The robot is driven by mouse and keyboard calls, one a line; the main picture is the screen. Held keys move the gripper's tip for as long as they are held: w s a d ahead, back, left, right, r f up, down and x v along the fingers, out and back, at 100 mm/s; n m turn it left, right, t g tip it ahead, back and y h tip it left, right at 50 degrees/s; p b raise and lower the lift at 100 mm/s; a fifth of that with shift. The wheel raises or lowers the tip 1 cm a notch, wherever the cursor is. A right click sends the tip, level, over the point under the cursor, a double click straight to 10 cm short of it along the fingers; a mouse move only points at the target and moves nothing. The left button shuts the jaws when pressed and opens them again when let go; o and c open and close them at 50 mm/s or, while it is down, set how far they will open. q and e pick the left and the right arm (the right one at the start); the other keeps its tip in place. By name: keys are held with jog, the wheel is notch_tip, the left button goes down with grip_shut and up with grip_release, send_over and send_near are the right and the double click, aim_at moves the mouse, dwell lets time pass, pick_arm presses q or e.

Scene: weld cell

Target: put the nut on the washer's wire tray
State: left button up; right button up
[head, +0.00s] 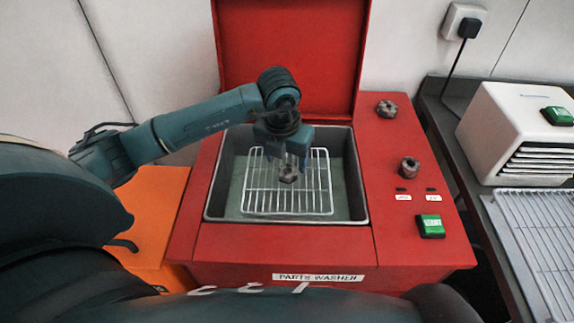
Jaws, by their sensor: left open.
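A dark brown hex nut (288,174) shows against the wire tray (318,200) in the basin of the red parts washer (210,245). It appears to lie on the wires, near the tray's middle. My left gripper (284,158) is open just above and behind the nut, its fingers pointing down into the basin. The nut shows below the fingers, and I see no finger closed on it. The exact gap between fingers and nut is hard to tell. My right gripper is not in view.
The washer's red lid (290,60) stands open behind the arm. Two dark nut-like pieces, one at the back (387,109) and one nearer (409,167), sit on the right panel, with a green button (431,226). A white vented unit (520,130) and a wire rack (545,240) are at right.

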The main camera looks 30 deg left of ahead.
aim_at(284, 177)
pick_arm(q)
notch_tip(284, 177, up, 8)
jog(key=s, duration=0.1)
jog(key=shift+s+r+b, duration=0.15)
jog(key=shift+r+b, duration=0.05)
jog(key=shift+b, duration=0.2)
